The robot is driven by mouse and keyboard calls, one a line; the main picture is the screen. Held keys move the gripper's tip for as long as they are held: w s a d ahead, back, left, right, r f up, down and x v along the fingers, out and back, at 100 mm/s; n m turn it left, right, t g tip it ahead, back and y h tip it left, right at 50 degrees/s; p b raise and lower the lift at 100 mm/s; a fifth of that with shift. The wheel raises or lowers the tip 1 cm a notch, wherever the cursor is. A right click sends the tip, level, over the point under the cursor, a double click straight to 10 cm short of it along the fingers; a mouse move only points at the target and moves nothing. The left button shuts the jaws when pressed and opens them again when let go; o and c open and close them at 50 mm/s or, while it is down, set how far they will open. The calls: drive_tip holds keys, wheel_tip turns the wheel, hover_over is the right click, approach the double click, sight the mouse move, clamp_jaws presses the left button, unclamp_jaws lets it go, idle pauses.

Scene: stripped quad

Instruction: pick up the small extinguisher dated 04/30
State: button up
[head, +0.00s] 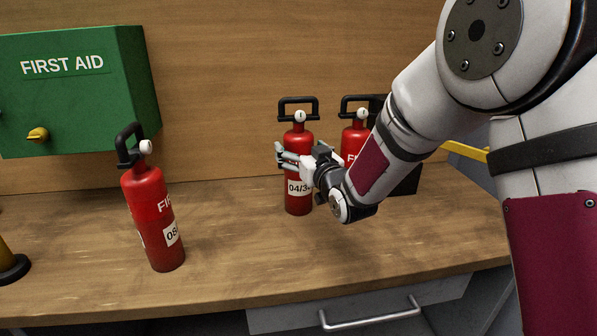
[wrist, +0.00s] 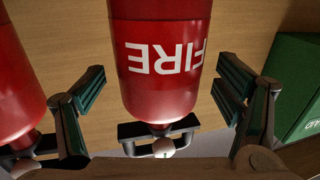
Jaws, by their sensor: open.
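The small red extinguisher with a label reading 04/3, its end covered (head: 298,203), stands upright on the wooden bench in the head view. My gripper (head: 285,158) is at its upper body, below the black handle. In the wrist view the extinguisher (wrist: 160,85) appears upside down with FIRE lettering. My gripper (wrist: 158,90) is open there, one finger on each side of the body, with gaps showing at both sides. A second red extinguisher (head: 353,140) stands just to the right, partly hidden by my arm; one also shows at the wrist view's left edge (wrist: 18,95).
Another red extinguisher (head: 148,205), label starting 08, stands at the front left of the bench (head: 235,250). A green FIRST AID box (head: 75,105) is on the back wall. A drawer handle (head: 370,316) projects below the bench edge. The bench between the left and middle extinguishers is clear.

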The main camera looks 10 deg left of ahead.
drive_tip(key=shift+x, duration=1)
drive_tip(key=c, duration=1.8)
drive_tip(key=shift+w+r, duration=0.1)
drive_tip(key=shift+r, duration=0.15)
clamp_jaws()
